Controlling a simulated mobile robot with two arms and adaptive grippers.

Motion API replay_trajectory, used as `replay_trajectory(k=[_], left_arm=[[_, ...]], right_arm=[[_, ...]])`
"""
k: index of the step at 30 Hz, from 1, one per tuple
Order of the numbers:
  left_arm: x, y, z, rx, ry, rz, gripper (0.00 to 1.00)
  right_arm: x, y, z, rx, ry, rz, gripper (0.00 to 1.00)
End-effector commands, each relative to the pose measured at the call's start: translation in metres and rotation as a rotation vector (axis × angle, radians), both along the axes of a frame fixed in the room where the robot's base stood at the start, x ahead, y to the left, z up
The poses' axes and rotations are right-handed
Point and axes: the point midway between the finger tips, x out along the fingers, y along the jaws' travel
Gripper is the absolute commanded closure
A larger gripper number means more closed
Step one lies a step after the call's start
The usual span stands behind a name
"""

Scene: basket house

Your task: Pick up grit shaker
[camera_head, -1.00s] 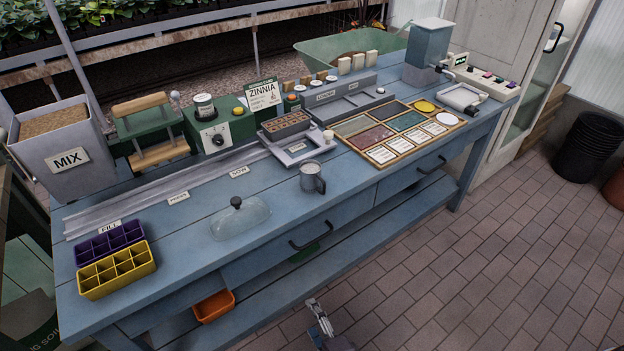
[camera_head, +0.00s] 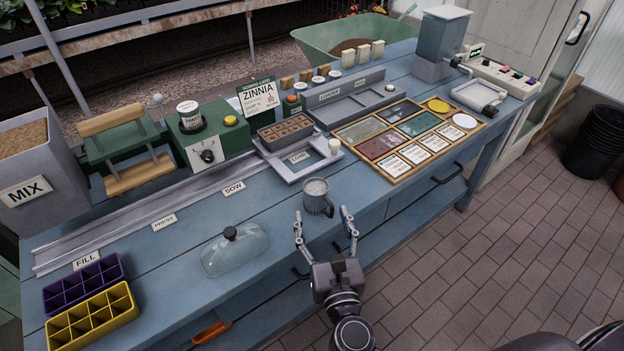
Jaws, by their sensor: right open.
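The grit shaker looks to be the grey, mug-like can (camera_head: 317,198) with a side handle and a pale, speckled top. It stands upright on the blue workbench (camera_head: 185,245) near its front edge. My right gripper (camera_head: 325,222) is open and empty, its two fingers spread and pointing at the can from the front. The fingertips are close to the can, one on either side of its front; I cannot tell whether they touch it. My left gripper is not in view.
A clear glass cover (camera_head: 235,251) with a black knob lies left of the gripper. A wooden sorting board (camera_head: 408,138) lies to the right. Yellow (camera_head: 92,318) and purple trays (camera_head: 84,283) sit front left.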

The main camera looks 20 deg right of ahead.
Motion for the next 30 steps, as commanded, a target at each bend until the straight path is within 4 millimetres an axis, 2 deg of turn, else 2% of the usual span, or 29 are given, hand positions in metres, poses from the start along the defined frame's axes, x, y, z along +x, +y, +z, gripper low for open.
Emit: replay_trajectory(k=[3, 5, 8, 12, 16, 22, 27, 30], left_arm=[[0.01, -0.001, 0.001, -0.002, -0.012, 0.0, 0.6], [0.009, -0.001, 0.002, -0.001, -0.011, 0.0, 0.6], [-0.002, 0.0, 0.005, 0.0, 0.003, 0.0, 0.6], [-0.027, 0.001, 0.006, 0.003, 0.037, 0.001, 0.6], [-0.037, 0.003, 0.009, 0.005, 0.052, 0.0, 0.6], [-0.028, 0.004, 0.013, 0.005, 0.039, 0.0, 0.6], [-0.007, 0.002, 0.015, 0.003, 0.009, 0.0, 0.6], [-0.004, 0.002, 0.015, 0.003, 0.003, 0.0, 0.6]], right_arm=[[0.001, -0.001, 0.003, 0.021, -0.003, -0.003, 0.37], [0.004, -0.001, 0.004, 0.024, -0.006, -0.004, 0.37], [0.015, -0.002, 0.004, 0.023, -0.006, -0.003, 0.37], [0.029, -0.004, 0.003, 0.021, -0.007, -0.003, 0.37], [0.046, -0.005, 0.0, 0.02, -0.006, -0.003, 0.37], [0.072, -0.009, -0.003, 0.021, -0.006, -0.003, 0.37], [0.078, -0.009, -0.005, 0.021, -0.004, -0.003, 0.37], [0.077, -0.009, -0.005, 0.021, -0.004, -0.003, 0.37]])
